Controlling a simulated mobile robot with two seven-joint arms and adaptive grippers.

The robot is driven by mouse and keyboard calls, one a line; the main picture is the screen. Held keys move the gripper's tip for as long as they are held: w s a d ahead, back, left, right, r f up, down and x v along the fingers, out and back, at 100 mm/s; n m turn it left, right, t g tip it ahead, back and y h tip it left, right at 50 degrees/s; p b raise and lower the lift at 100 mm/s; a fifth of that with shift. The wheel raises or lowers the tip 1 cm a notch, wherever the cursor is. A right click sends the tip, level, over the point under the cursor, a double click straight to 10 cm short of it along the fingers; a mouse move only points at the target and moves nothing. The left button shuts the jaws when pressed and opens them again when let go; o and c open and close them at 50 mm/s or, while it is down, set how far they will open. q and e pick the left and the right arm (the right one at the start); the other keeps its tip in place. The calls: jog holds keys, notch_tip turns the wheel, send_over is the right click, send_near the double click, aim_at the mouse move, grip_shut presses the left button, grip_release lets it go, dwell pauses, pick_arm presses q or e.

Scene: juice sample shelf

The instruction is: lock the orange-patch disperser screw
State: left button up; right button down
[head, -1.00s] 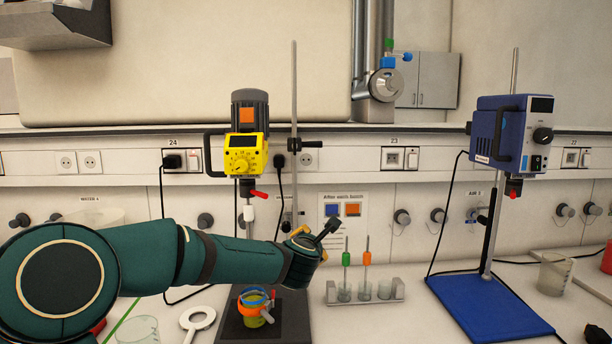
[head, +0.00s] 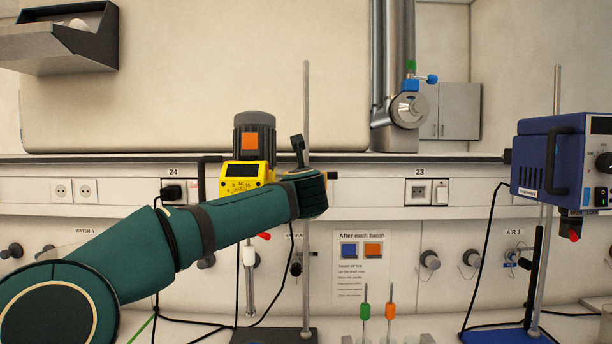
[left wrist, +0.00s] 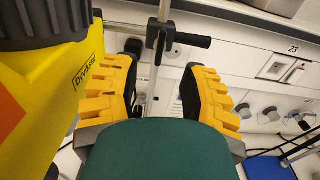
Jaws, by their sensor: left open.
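The yellow disperser (head: 243,178) has an orange patch on its dark motor and hangs on a tall stand rod (head: 306,100). Its yellow housing (left wrist: 60,85) fills the left of the left wrist view. A black clamp with a bar-shaped screw handle (left wrist: 185,40) sits on the rod in that view. My left gripper (head: 308,168) is beside the disperser at the rod, largely hiding the clamp in the head view. Its yellow-backed fingers (left wrist: 161,68) are open and apart, with the rod and clamp showing between and beyond them. I cannot tell whether they touch. My right gripper is not in view.
A blue disperser (head: 548,165) on its own stand is at the right. Green and orange-topped tools (head: 364,312) stand at the front. A wall sign (head: 361,265) and sockets are behind. The disperser's shaft (head: 250,285) hangs below my forearm.

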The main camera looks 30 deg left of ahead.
pick_arm(q)
jog(key=p+x, duration=0.1)
jog(key=x, duration=0.7)
jog(key=shift+d+p, duration=0.1)
jog(key=shift+p, duration=0.25)
jog(key=shift+s, duration=0.1)
grip_shut()
